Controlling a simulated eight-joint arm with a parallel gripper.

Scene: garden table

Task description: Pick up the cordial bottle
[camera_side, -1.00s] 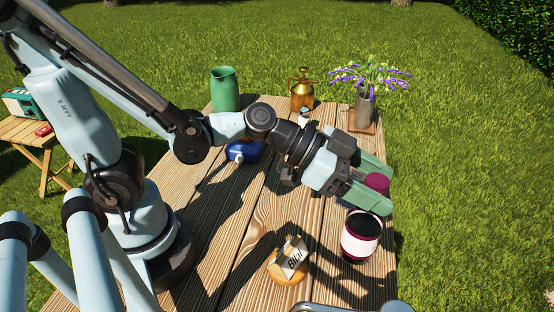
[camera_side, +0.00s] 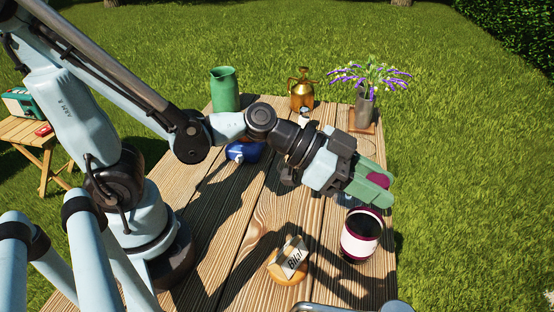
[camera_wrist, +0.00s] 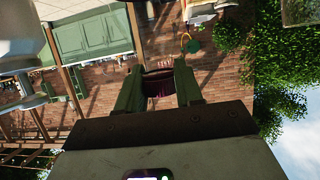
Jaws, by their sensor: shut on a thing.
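The cordial bottle (camera_side: 358,247) is dark with a white label edged in magenta. It stands near the right edge of the table (camera_side: 262,215) in the side view. My gripper (camera_side: 376,189) is shut on its upper part. The green fingers hide the neck, and a magenta top (camera_side: 379,180) shows between them. In the wrist view a dark maroon part of the bottle (camera_wrist: 160,88) shows between the two fingers (camera_wrist: 158,90). The base looks to be on the table.
A green jug (camera_side: 225,90), a brass sprayer (camera_side: 301,92), a flower vase (camera_side: 364,108) and a blue item (camera_side: 243,151) stand farther back.

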